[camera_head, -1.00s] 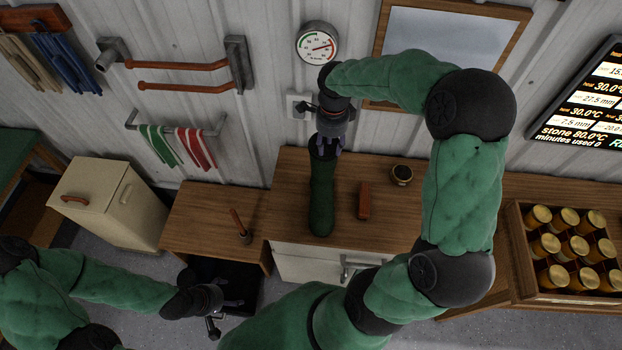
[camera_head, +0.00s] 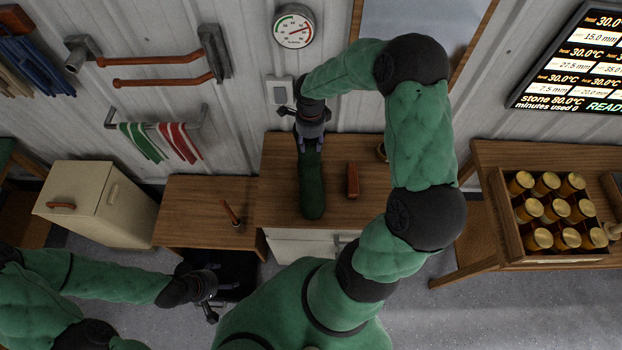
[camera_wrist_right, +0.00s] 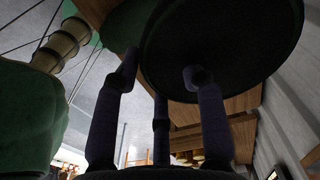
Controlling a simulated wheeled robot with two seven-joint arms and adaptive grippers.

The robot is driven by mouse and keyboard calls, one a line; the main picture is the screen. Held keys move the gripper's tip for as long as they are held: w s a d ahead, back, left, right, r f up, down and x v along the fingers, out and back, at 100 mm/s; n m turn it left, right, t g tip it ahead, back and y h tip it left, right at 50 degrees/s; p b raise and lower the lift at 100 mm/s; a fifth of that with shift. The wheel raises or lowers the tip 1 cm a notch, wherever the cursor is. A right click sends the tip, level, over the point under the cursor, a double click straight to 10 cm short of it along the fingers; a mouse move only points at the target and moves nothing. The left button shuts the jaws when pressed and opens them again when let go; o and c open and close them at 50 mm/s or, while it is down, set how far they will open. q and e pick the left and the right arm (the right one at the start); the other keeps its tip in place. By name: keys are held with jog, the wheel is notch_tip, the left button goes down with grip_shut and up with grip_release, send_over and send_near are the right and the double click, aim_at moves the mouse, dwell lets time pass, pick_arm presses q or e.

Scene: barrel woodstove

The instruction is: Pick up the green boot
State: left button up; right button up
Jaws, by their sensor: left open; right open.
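The green boot (camera_head: 312,192) is dark green and lies or stands on the wooden counter, its long shaft reaching up toward my right gripper. My right gripper (camera_head: 310,148) is open at the boot's top end, its fingers close to the rim. In the right wrist view a large dark round end (camera_wrist_right: 235,35), apparently the boot's, fills the top, with my open fingers (camera_wrist_right: 160,85) right in front of it. I cannot tell whether they touch. My left gripper (camera_head: 223,287) is open and empty, low at the left, away from the boot.
A reddish-brown block (camera_head: 353,180) lies on the counter (camera_head: 275,165) right of the boot. A small round tin (camera_head: 381,152) is partly behind my right arm. A crate of jars (camera_head: 510,205) stands at the right. The wall with its gauge (camera_head: 293,27) is close behind my right gripper.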

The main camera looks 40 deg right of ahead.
jog(key=shift+w+f, duration=0.1)
jog(key=shift+f, duration=0.5)
jog(key=shift+c, duration=1.4)
grip_shut()
